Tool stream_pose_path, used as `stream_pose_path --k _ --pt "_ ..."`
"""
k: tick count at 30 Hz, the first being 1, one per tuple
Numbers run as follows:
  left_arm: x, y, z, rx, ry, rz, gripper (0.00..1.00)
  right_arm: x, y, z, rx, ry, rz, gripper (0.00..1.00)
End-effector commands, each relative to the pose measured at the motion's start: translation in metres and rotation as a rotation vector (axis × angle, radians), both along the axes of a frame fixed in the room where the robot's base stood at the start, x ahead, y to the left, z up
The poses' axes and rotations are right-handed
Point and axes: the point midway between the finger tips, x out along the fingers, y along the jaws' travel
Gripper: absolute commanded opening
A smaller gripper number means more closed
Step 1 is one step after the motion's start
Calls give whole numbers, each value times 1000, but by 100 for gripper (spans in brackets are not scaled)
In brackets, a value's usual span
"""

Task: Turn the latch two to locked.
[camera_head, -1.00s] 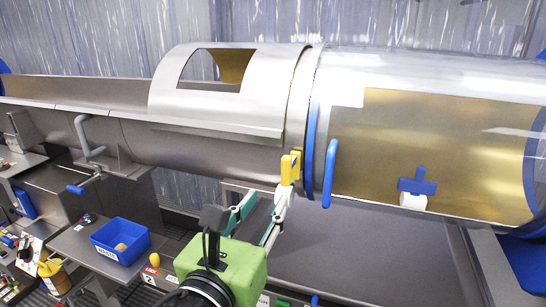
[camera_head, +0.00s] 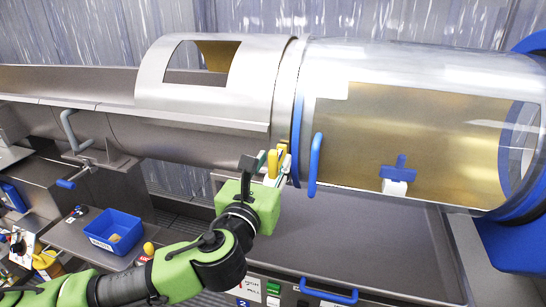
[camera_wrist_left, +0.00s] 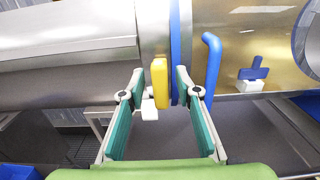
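A yellow latch handle (camera_head: 271,163) sits upright at the seam between the steel drum cover and the clear drum; I take it to be the latch, though no number shows on it. My left gripper (camera_head: 273,158) reaches up to it from below. In the left wrist view the gripper (camera_wrist_left: 160,82) is open, with the yellow handle (camera_wrist_left: 159,84) between its two green fingers, nearer the left one. I see no clear contact. A white block (camera_wrist_left: 149,109) sits at the handle's lower end. My right gripper is out of view.
A blue ring (camera_head: 297,125) and a blue bar handle (camera_head: 315,165) stand just right of the latch. A blue T-shaped knob (camera_head: 399,172) is farther right. A blue bin (camera_head: 115,235) stands at lower left. A grey panel (camera_head: 380,237) lies below the drum.

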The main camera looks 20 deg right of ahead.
Motion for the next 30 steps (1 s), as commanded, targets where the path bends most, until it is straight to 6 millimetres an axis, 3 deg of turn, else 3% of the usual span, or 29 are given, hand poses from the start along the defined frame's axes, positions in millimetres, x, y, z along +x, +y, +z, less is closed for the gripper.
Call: stream_pose_path --k 12,15,16,30 --pt "6 -4 0 0 0 0 31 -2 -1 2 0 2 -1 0" --pt "6 -4 0 0 0 0 5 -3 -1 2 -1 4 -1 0" --pt "6 -4 0 0 0 0 0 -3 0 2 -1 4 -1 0" --pt "6 -3 -1 -53 37 0 0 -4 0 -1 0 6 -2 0"
